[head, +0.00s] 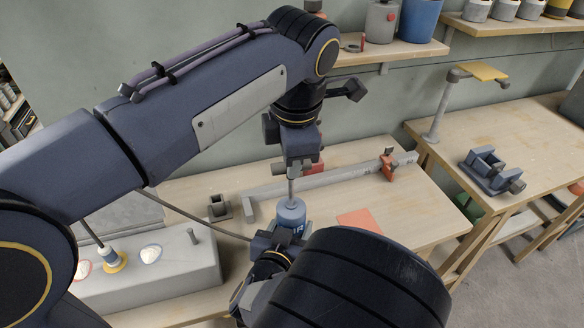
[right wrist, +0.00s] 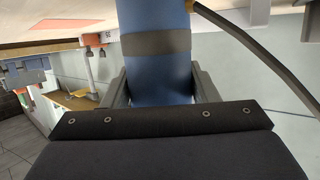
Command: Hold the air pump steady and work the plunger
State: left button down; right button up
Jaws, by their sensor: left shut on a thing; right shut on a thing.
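The air pump has a blue cylindrical body (head: 291,213) with white markings, standing upright at the middle of the head view. It also shows in the right wrist view (right wrist: 157,70), blue with a grey band. A thin plunger rod (head: 292,190) rises out of its top. My left gripper (head: 297,160) comes down from above and is shut on the top of the plunger; the handle is mostly hidden by it. My right gripper (right wrist: 163,90) is shut around the pump body, one finger on each side. In the head view my right arm hides the pump's lower part.
A dark hose (head: 190,216) runs left from the pump. A grey block (head: 205,262) with a yellow-based fitting (head: 115,262) stands left. A long grey bar with a red clamp (head: 387,167) lies behind. An orange sheet (head: 360,220) lies right. A second bench holds a vise (head: 490,172).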

pick_arm(q)
jog(key=c, duration=1.3)
grip_release()
notch_tip(320, 180, up, 12)
jog(key=s, duration=0.2)
jog(key=shift+s+d+f, duration=0.15)
jog(key=shift+d, duration=0.1)
